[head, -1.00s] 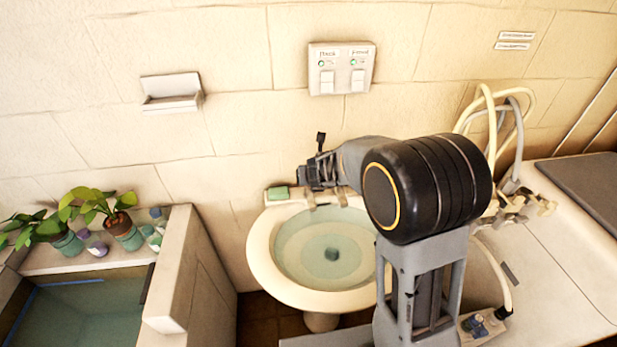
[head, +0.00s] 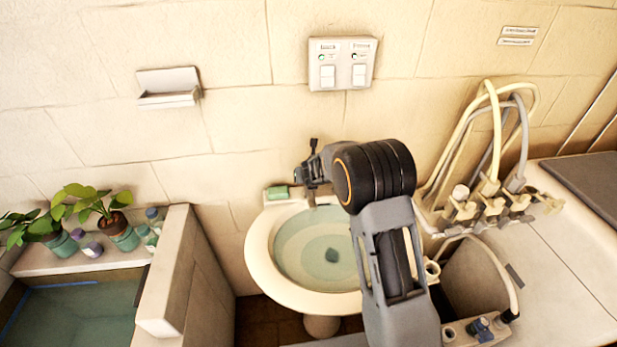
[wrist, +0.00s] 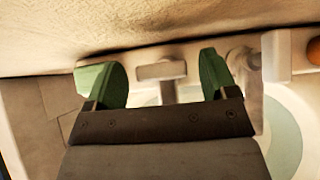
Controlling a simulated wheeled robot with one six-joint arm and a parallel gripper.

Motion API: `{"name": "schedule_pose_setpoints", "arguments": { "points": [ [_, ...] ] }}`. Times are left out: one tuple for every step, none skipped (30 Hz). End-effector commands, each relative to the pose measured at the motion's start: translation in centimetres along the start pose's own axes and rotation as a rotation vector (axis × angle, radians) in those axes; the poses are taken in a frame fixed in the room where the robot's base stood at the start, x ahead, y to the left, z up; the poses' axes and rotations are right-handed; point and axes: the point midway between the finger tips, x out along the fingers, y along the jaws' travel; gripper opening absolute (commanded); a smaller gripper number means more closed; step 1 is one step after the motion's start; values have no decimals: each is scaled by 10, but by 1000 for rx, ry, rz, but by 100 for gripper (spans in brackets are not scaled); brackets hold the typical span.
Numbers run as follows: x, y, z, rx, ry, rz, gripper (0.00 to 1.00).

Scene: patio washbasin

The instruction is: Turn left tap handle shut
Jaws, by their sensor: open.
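My gripper (wrist: 158,82) is open, its two green fingertips apart in the wrist view. A pale, T-shaped tap handle (wrist: 160,71) shows between the fingertips, with space on both sides; I cannot tell how deep it sits between them. Another pale tap part (wrist: 275,56) stands to the right, outside the right finger. In the head view my gripper (head: 310,182) is at the back rim of the round cream washbasin (head: 262,270), near the wall. There my arm hides much of the taps and the basin's right side.
A green soap bar (head: 277,192) lies on the basin's back left corner, close to my gripper. A wall switch panel (head: 341,64) is above. Hoses on a holder (head: 490,205) stand right. Potted plants (head: 115,222) line the ledge at left.

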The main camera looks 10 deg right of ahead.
Motion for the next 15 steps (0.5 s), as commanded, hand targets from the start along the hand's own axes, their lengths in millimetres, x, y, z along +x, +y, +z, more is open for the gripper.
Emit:
{"name": "schedule_pose_setpoints", "arguments": {
  "points": [
    [2,0,0,0,0,0,79],
    [2,0,0,0,0,0,79],
    [3,0,0,0,0,0,79],
    [3,0,0,0,0,0,79],
    [3,0,0,0,0,0,79],
    [3,0,0,0,0,0,79],
    [3,0,0,0,0,0,79],
    [3,0,0,0,0,0,79],
    [3,0,0,0,0,0,79],
    [3,0,0,0,0,0,79],
    [3,0,0,0,0,0,78],
    [3,0,0,0,0,0,74],
    [3,0,0,0,0,0,71],
    [3,0,0,0,0,0,68],
    [3,0,0,0,0,0,64]
  ]
}}
